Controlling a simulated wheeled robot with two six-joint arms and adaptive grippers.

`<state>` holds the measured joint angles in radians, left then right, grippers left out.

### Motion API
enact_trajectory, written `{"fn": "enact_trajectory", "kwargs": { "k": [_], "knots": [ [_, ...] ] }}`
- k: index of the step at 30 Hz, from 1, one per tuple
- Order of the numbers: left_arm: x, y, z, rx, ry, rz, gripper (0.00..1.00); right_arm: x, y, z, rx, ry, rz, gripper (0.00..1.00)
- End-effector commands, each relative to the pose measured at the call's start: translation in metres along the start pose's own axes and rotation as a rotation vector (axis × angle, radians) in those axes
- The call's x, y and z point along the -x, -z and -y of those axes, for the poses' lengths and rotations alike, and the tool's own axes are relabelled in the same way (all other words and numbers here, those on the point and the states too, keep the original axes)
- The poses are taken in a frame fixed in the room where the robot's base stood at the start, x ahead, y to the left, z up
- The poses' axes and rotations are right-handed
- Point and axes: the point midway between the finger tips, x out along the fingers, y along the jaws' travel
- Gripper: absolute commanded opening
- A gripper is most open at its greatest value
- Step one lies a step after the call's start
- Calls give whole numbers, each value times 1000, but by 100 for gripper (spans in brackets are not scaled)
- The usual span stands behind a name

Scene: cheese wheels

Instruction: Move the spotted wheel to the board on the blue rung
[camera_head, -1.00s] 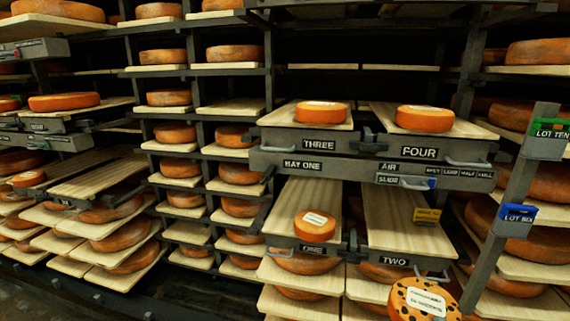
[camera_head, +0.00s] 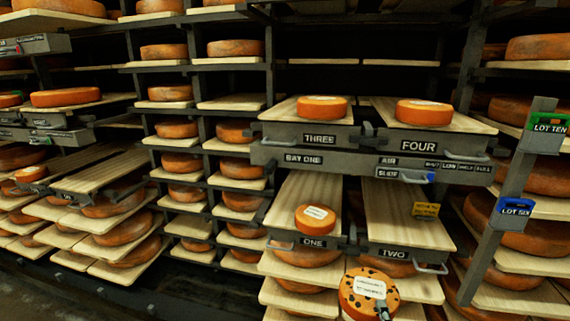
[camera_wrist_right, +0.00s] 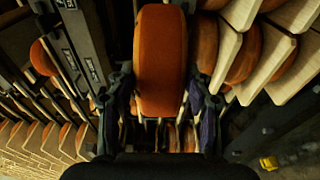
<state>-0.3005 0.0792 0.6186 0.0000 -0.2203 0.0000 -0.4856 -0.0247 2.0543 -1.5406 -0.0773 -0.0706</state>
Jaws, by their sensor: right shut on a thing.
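The spotted wheel (camera_head: 354,306), orange with dark spots and a white label, is at the bottom of the head view, in front of board TWO (camera_head: 392,200). My right gripper (camera_head: 384,306) is shut on it, mostly out of frame. In the right wrist view the wheel (camera_wrist_right: 160,60) stands edge-on between the two fingers (camera_wrist_right: 160,112). A blue tag reading LOT SIX (camera_head: 514,207) is on the right post. Board TWO is bare apart from a yellow tag (camera_head: 426,210) at its right edge. My left gripper is not in view.
Board ONE (camera_head: 300,190) holds a small labelled wheel (camera_head: 315,218). Boards THREE (camera_head: 275,112) and FOUR (camera_head: 470,120) each hold an orange wheel. A green LOT TEN tag (camera_head: 549,123) is higher on the post. Racks of wheels fill the left.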

Motion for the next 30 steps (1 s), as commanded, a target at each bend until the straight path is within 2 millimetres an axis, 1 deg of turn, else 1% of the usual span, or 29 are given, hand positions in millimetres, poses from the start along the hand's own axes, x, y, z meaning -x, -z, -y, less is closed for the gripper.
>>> {"fn": "enact_trajectory", "kwargs": {
  "k": [1, 3, 6, 11, 14, 17, 21, 24, 27, 30],
  "knots": [
    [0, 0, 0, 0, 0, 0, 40, -7, 13, -3, -13, -9, -19, 0],
    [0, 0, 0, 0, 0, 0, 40, -13, 29, -2, -16, -11, -48, 0],
    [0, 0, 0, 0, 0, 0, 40, -18, 43, -1, -20, -14, -76, 0],
    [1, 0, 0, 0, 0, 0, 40, -20, 50, -2, -20, -16, -90, 0],
    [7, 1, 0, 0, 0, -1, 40, -19, 50, -7, -20, -14, -92, 0],
    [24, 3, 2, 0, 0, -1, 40, -16, 51, -20, -22, -10, -98, 0],
    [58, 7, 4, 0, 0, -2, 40, -8, 52, -46, -24, -7, -109, 0],
    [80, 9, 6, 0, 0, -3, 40, -2, 52, -62, -24, -9, -112, 0],
    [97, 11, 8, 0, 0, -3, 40, 4, 50, -75, -24, -12, -107, 0],
    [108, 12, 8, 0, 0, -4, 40, 8, 48, -83, -22, -15, -100, 0]
  ]
}}
